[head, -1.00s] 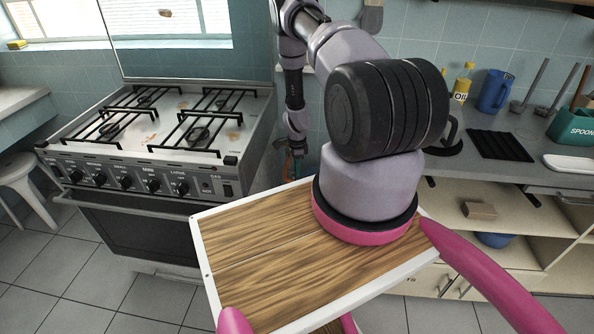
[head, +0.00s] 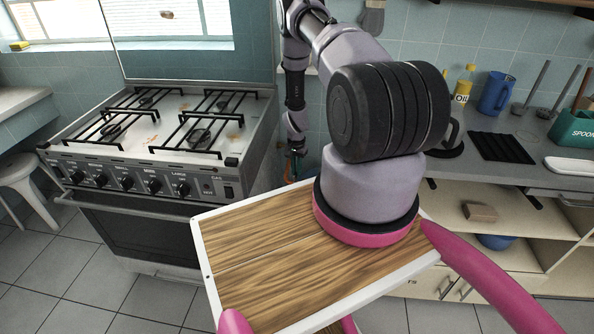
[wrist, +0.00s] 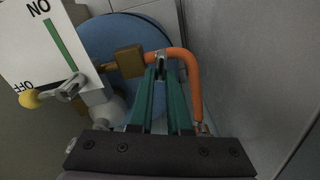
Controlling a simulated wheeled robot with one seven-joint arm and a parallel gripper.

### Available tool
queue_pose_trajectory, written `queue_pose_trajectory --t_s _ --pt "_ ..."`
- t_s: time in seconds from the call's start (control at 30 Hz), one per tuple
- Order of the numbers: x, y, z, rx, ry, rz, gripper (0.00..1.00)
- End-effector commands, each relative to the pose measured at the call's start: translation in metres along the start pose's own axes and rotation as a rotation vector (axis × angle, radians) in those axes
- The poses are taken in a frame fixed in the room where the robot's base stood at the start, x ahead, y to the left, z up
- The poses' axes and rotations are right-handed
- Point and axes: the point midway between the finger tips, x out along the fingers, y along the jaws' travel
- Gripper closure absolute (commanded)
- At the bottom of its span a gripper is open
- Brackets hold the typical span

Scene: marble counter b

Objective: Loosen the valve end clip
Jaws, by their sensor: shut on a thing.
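In the wrist view, the orange hose (wrist: 190,82) leaves a brass valve fitting (wrist: 129,61), bends and runs down at the right. A small silver clip (wrist: 161,57) sits around the hose at its valve end. My gripper (wrist: 161,72) has green fingers that converge at this clip and are shut on it; the tips partly hide it. A second metal clip (wrist: 203,128) is at the hose's lower end. In the head view, my gripper (head: 294,155) is small and low in the gap right of the stove, with a bit of orange hose (head: 288,172) beside it.
A blue round cylinder (wrist: 105,40) lies behind the fitting. A yellow-tipped lever (wrist: 32,98) and a white sign (wrist: 30,50) are at left. A grey panel (wrist: 250,70) stands close at right. The stove (head: 150,130) and counter cabinet (head: 500,230) flank the gap.

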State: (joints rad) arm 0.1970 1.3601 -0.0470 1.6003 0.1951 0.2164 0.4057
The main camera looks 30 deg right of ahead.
Motion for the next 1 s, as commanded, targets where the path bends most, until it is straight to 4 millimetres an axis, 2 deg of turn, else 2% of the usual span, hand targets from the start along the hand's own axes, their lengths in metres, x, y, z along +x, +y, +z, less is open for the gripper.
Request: queue_pose_trajectory --t_s 1.0 --pt "-0.0008 -0.0109 0.0045 -0.965 0.002 -0.001 1.00"
